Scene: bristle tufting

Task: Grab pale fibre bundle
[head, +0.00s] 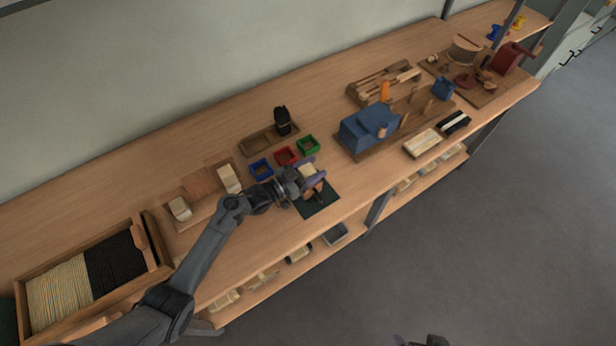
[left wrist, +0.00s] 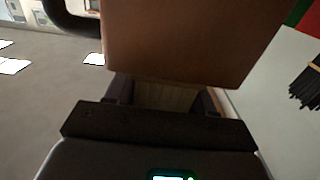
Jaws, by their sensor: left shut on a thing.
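My left gripper (head: 310,178) is over the dark green mat (head: 327,205) near the bench's front edge. It is shut on the pale fibre bundle (head: 307,170). In the left wrist view, the pale bundle (left wrist: 165,97) shows faintly striped and shadowed between the two fingers. A brown block (left wrist: 195,40) fills the area beyond the fingers and hides part of the bundle. In the head view a small brown piece shows at the mat, partly covered by the gripper. A dark shape (head: 430,341) at the bottom edge may be my right gripper; its jaws cannot be made out.
Blue (head: 261,169), red (head: 286,156) and green (head: 308,145) bins stand behind the gripper. A black bundle (head: 282,121) stands in a wooden tray. Pale blocks (head: 180,208) sit on a holder to the left. A blue machine (head: 365,128) stands to the right.

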